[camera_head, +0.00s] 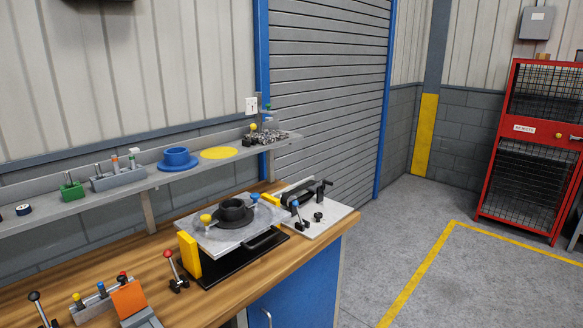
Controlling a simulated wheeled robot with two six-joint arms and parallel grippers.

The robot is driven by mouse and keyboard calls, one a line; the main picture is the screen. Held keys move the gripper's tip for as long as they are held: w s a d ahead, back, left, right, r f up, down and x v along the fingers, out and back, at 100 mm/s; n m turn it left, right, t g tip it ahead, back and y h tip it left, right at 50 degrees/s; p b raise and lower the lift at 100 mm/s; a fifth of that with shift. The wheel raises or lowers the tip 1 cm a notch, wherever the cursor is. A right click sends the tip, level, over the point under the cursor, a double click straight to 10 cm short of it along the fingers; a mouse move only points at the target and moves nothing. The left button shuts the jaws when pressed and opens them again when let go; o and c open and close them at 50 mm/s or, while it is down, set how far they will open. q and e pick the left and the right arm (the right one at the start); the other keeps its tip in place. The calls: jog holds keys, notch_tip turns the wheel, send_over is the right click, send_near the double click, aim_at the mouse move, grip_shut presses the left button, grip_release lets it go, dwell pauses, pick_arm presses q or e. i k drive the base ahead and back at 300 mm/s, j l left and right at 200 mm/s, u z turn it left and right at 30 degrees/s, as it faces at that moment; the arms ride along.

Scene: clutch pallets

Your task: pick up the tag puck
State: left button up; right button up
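A small dark round puck with a blue and white top (24,210) lies on the grey wall shelf (112,190), near the left edge of the view. It is the only thing here that looks like the tag puck, but I cannot make out a tag on it. Another dark piece, cut off by the left picture edge, sits beside it. Neither of my grippers is in view, so nothing is seen touching the puck.
The shelf also holds a green block (73,191), a grey peg holder (118,178), a blue flanged cup (177,159) and a yellow disc (219,153). Below, the wooden bench (140,262) carries a fixture with a black flanged ring (234,212) and upright levers.

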aim_at(24, 210)
jog(key=u, duration=1.55)
